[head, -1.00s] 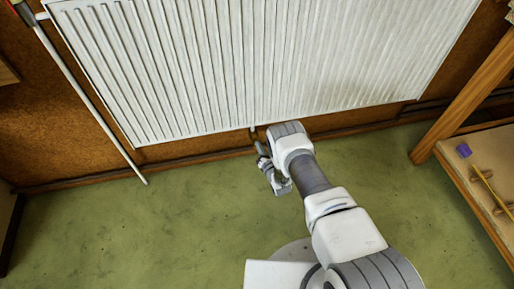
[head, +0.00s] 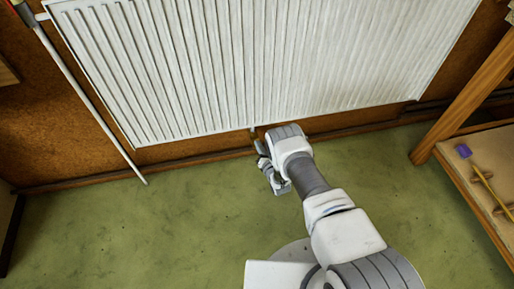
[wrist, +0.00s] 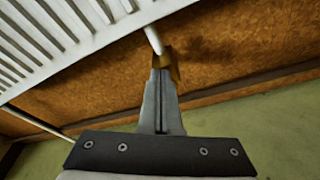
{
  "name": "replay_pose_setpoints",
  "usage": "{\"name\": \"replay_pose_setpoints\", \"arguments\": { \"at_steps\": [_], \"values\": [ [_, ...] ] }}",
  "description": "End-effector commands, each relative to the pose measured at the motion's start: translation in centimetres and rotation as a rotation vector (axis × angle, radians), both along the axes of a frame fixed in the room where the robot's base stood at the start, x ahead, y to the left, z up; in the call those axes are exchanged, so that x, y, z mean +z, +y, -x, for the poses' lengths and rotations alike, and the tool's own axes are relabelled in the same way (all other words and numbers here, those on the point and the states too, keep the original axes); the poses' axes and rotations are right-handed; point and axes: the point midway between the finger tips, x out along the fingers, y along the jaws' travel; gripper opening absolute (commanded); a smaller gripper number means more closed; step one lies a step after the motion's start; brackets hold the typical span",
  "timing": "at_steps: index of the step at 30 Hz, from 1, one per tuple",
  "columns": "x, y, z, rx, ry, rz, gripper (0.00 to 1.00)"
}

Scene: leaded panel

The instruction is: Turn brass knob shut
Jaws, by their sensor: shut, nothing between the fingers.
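The brass knob (wrist: 174,66) shows in the wrist view at the lower end of a short white pipe (wrist: 153,40) under the radiator. My gripper (wrist: 162,72) has its two grey fingers closed together with nothing between them. The fingertips are right at the knob, overlapping its left part in the picture. The knob's right side stays visible; whether the tips touch it I cannot tell. In the head view my gripper (head: 261,157) is low, just below the radiator's bottom edge, and the knob cannot be made out there.
The white ribbed radiator (head: 250,65) hangs on the brown wall just above my gripper. A pale pipe (head: 95,100) slants down at the left. The green floor (head: 150,230) is clear.

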Motion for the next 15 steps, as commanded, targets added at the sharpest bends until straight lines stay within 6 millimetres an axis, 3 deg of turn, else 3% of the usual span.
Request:
{"name": "replay_pose_setpoints", "arguments": {
  "at_steps": [15],
  "values": [
    [-0.39,-0.5,-0.04,0.002,0.003,0.003,0.0]
  ]
}}
